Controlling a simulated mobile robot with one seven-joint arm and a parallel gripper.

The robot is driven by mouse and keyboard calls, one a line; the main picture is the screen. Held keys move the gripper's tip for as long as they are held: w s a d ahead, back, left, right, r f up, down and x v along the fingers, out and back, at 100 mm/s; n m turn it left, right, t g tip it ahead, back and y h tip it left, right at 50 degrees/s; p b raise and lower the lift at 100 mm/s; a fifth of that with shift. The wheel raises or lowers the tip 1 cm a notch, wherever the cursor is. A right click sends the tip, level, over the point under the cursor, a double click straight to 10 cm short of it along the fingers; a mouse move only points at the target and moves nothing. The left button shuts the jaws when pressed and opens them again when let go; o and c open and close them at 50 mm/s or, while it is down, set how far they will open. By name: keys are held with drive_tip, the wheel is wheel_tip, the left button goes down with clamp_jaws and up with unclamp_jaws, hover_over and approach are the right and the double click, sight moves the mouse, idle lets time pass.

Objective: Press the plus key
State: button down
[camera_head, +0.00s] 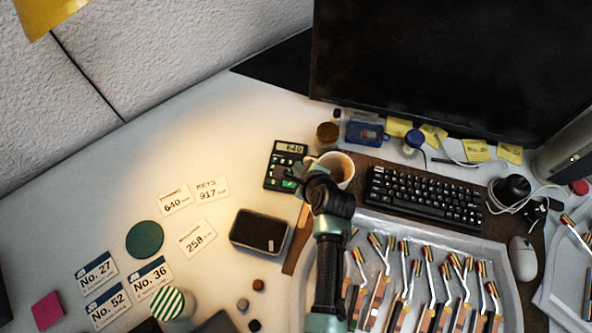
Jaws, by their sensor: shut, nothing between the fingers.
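A dark calculator (286,160) lies on the desk near the middle of the head view. Its lit display seems to read 640, and a green key shows near its lower edge. The plus key is too small to make out. My gripper (304,183) is shut and empty at the calculator's lower right. My wrist hides part of that side, and I cannot tell whether the fingertips touch a key.
A mug (343,166) stands just right of my wrist. A black box (259,232) lies below the calculator. Number cards (212,189) lie to the left. A keyboard (424,197) and a tray (512,290) of piano parts are to the right.

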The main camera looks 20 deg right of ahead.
wheel_tip(320, 180, up, 5)
drive_tip(key=p, duration=0.5)
idle(0.4)
idle(0.5)
